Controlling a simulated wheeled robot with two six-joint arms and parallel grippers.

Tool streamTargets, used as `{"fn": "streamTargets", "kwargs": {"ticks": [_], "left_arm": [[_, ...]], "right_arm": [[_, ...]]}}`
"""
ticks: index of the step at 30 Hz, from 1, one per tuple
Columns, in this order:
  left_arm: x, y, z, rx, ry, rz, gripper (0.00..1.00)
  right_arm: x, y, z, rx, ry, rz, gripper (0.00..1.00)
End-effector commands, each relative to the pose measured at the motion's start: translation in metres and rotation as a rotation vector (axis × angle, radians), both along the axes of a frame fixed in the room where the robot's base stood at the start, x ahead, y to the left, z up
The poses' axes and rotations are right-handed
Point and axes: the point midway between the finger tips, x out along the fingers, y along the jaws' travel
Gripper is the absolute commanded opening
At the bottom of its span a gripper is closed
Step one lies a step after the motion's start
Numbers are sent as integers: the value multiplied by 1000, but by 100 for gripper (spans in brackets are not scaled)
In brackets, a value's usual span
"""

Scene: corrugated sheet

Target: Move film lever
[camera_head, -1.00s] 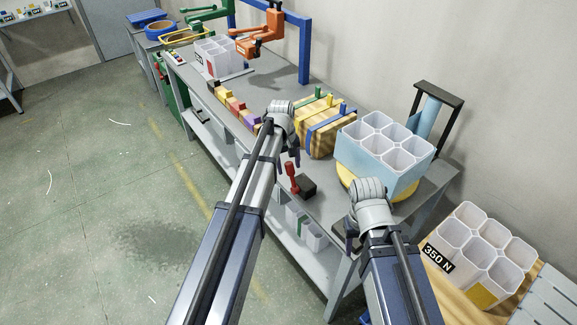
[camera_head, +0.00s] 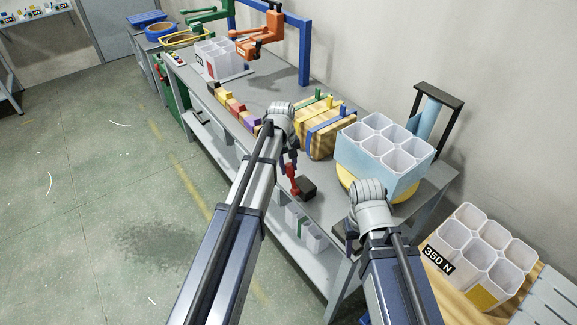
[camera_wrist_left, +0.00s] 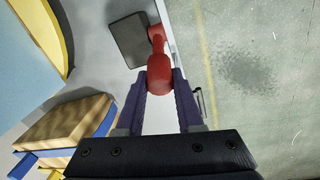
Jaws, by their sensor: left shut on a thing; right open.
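The film lever (camera_head: 293,181) is red, with a dark block base (camera_head: 308,188) at the front edge of the grey bench. In the left wrist view the lever's red knob (camera_wrist_left: 159,74) sits between the two purple fingers of my left gripper (camera_wrist_left: 160,88), and the dark base (camera_wrist_left: 128,40) lies just beyond it. My left gripper (camera_head: 291,166) is shut on the lever. My right gripper (camera_head: 350,238) is open and empty, low in front of the bench's near end; its fingers are partly hidden by the wrist.
A light-blue block of white tubes (camera_head: 384,155) on a yellow disc stands right of the lever, with a blue film roll stand (camera_head: 430,112) behind. Wooden blocks with blue straps (camera_head: 325,132) lie behind my left gripper. Another tube block marked 350 N (camera_head: 480,255) is at lower right.

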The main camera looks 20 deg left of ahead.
Motion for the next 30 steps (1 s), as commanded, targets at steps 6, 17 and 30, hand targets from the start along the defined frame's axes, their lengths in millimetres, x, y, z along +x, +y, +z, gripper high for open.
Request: {"fn": "streamTargets", "kwargs": {"ticks": [6,17,30], "left_arm": [[0,0,0,0,0,0,0],[0,0,0,0,0,0,0],[-12,-12,4,99,-75,-2,0]], "right_arm": [[0,0,0,0,0,0,50],[0,0,0,0,0,0,50],[0,0,3,0,0,0,50]]}}
